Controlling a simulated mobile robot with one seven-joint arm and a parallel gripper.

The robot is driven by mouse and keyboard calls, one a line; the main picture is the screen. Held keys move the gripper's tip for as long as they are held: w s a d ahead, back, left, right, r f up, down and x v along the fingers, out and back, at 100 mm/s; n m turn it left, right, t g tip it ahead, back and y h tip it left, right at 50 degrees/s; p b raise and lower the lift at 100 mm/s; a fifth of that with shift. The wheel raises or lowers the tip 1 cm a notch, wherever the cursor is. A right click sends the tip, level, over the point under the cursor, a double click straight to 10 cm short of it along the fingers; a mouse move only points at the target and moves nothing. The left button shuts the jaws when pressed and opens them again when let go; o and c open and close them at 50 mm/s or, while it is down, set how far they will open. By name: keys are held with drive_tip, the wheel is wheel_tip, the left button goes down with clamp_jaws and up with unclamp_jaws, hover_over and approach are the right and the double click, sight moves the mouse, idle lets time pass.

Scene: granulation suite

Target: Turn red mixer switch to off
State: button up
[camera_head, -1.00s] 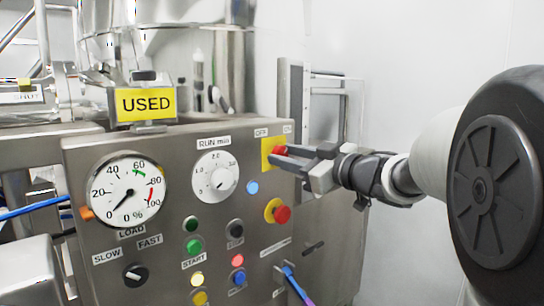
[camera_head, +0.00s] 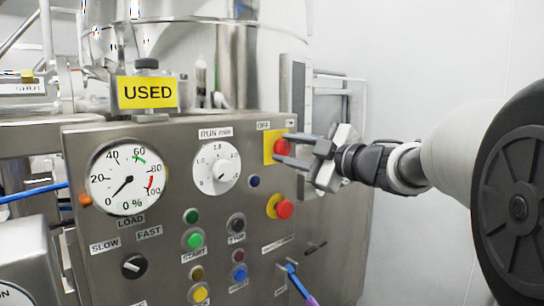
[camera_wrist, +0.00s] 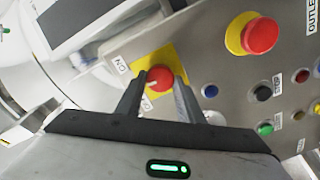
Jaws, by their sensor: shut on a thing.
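The red mixer switch (camera_head: 282,147) is a round red knob on a yellow plate (camera_head: 268,147) at the panel's upper right. An OFF label (camera_head: 263,126) sits above its left side. In the wrist view the red knob (camera_wrist: 159,78) shows a small white mark, and an ON label (camera_wrist: 120,65) lies to its left. My gripper (camera_head: 283,151) reaches in from the right and is shut on the red knob. In the wrist view its two fingers (camera_wrist: 158,87) stand on either side of the knob. The fingers partly hide the knob in the head view.
A red emergency-style button (camera_head: 284,209) on yellow sits just below the switch. The RUN min dial (camera_head: 217,168), load gauge (camera_head: 127,183) and several push buttons fill the panel. A metal frame (camera_head: 298,85) rises behind the switch. Free room lies right.

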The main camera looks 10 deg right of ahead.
drive_tip(key=n+b, duration=0.1)
drive_tip(key=n, duration=0.1)
drive_tip(key=n+b, duration=0.2)
drive_tip(key=n, duration=0.1)
drive_tip(key=shift+f+n, duration=0.25)
drive_tip(key=shift+n, duration=0.05)
drive_tip(key=n+b, duration=0.3)
drive_tip(key=n, duration=0.1)
drive_tip(key=shift+r+n, duration=0.1)
drive_tip(key=shift+n, duration=0.3)
drive_tip(key=o, duration=1.1)
drive_tip(key=shift+c, duration=0.2)
drive_tip(key=p+v, duration=0.1)
drive_tip(key=v, duration=1.6)
drive_tip(key=shift+s+d, duration=0.15)
drive_tip(key=shift+s, duration=0.05)
drive_tip(key=shift+w+r, duration=0.1)
drive_tip(key=shift+r, duration=0.1)
